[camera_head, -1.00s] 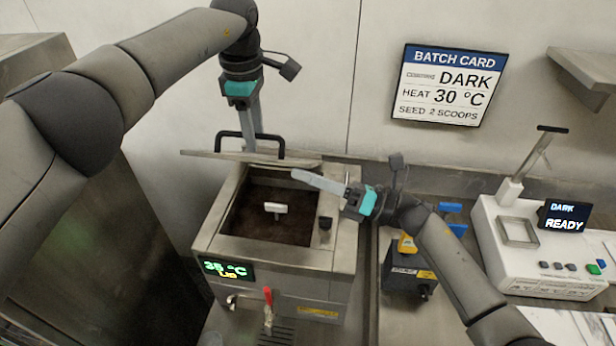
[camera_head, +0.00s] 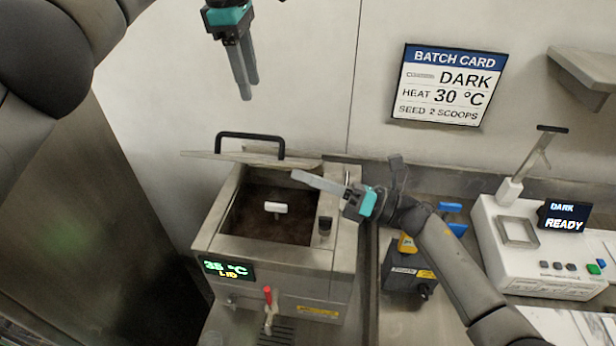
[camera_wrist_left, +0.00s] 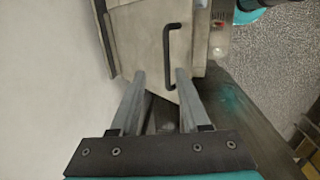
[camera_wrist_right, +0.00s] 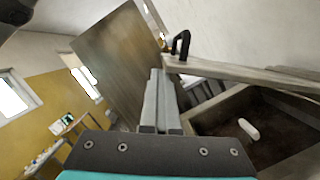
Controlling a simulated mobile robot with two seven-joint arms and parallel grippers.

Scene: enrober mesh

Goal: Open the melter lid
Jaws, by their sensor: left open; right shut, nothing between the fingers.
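The melter (camera_head: 275,262) stands in the middle of the head view, its display reading 35 °C and LID. Its lid (camera_head: 225,157) is swung up at the back, with its black handle (camera_head: 249,136) on it. The well below (camera_head: 255,225) shows dark inside with a white piece (camera_head: 276,207) in it. My left gripper (camera_head: 244,96) is open and empty, above and apart from the handle; the handle also shows in the left wrist view (camera_wrist_left: 172,55). My right gripper (camera_head: 294,175) is shut and empty over the right part of the well, near the lid in the right wrist view (camera_wrist_right: 235,70).
A red-handled tap (camera_head: 268,298) is on the melter's front. A batch card (camera_head: 450,85) hangs on the wall. Open air surrounds my left gripper.

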